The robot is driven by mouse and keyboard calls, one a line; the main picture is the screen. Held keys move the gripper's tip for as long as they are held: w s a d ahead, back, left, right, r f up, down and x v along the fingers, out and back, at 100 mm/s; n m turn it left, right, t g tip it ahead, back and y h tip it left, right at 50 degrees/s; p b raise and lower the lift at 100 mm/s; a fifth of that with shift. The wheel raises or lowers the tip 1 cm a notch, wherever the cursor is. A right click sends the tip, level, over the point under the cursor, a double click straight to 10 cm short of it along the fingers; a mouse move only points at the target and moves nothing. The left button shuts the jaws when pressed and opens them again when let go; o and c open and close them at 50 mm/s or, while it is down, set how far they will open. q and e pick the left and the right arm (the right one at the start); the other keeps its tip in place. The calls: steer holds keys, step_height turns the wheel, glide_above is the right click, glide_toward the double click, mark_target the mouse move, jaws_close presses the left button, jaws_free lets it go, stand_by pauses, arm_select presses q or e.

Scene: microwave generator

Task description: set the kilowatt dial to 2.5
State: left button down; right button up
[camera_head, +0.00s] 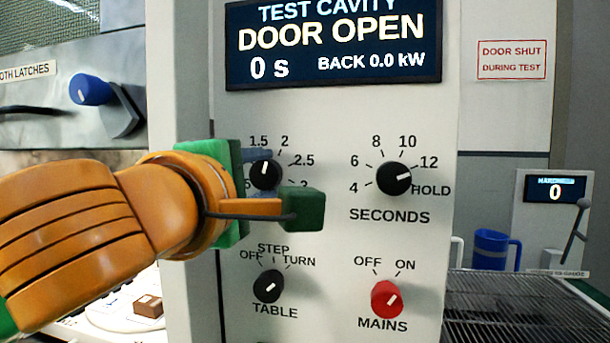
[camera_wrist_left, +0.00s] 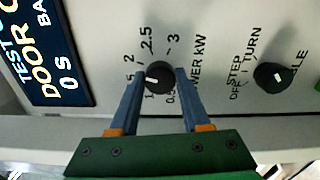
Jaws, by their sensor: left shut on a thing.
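The kilowatt dial (camera_head: 265,173) is a black knob with a white pointer, at the upper left of the panel's controls. Its pointer aims nearly straight up, near the 1.5 mark and short of 2.5. My left gripper (camera_head: 272,182) is shut on this dial. In the left wrist view the blue fingers of the left gripper (camera_wrist_left: 160,82) stand on either side of the dial (camera_wrist_left: 157,76). The gripper hides the lower scale and the label in the head view. My right gripper is not in view.
The seconds dial (camera_head: 394,179) is to the right. The table dial (camera_head: 268,286) and red mains dial (camera_head: 387,299) are below. The display (camera_head: 333,45) reads door open, 0 s, 0.0 kW. A blue knob (camera_head: 91,90) is at the left, a wire rack (camera_head: 520,310) at the right.

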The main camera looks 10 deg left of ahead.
arm_select(q)
steer(key=m, duration=0.5)
steer(key=shift+r, duration=0.2)
steer(key=shift+m+p, duration=0.55)
steer(key=shift+m, duration=1.75)
steer(key=c, duration=0.8)
jaws_free()
steer(key=o, duration=0.3)
steer(key=shift+o, duration=0.7)
steer(key=shift+w+f, duration=0.15)
